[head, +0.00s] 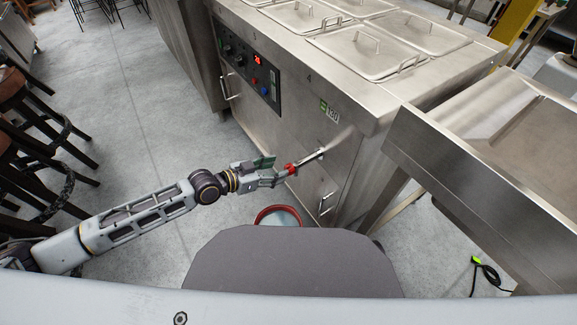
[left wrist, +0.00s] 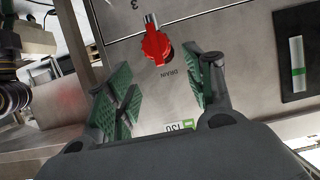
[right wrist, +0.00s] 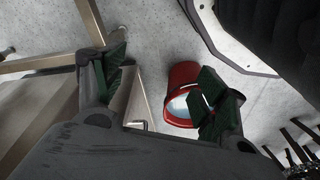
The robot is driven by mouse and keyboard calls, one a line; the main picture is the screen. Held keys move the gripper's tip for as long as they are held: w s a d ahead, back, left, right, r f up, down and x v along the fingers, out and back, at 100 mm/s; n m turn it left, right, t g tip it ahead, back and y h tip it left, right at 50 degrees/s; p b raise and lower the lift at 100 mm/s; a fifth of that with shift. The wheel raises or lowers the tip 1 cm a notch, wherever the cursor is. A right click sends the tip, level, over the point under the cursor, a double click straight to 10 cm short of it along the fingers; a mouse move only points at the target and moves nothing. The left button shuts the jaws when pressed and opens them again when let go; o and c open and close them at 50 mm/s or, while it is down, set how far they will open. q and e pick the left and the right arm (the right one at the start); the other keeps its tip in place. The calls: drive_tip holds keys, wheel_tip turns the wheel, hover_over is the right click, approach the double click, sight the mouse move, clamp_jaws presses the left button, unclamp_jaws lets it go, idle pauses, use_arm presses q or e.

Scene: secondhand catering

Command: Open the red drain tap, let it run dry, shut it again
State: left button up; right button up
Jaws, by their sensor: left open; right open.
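The red drain tap (head: 291,168) sticks out from the steel counter's front on a metal stem. In the left wrist view the red tap (left wrist: 156,46) sits beside a DRAIN label, just beyond the fingertips. My left gripper (head: 274,176) is open with its tips close to the tap; the left wrist view shows its green pads (left wrist: 165,80) apart, with nothing between them. A red bucket (head: 262,215) stands on the floor below, partly hidden. My right gripper (right wrist: 163,78) is open and empty, with the bucket (right wrist: 183,73) beyond its fingers. I cannot tell whether liquid runs.
The counter front carries a control panel (head: 249,70) with a red display, and metal handles (head: 326,204). Lidded pans (head: 367,50) sit on top. A steel table (head: 480,150) stands at right, wooden stools (head: 35,140) at left. A black cable (head: 487,268) lies on the floor.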

sight(286, 167)
use_arm(q)
drive_tip(key=shift+x, duration=1.6)
drive_tip(key=shift+b+x, duration=0.35)
drive_tip(key=shift+x, duration=0.85)
drive_tip(key=shift+d, duration=0.1)
drive_tip(key=shift+w+d+f, duration=0.15)
use_arm(e)
drive_tip(key=shift+s+a+r, duration=0.15)
drive_tip(key=shift+r, duration=0.45)
drive_tip(key=shift+s+a+r, duration=0.15)
drive_tip(key=shift+r, duration=0.45)
use_arm(q)
drive_tip(key=c, duration=1)
use_arm(e)
drive_tip(key=shift+w+r, duration=0.15)
drive_tip(key=shift+w, duration=0.45)
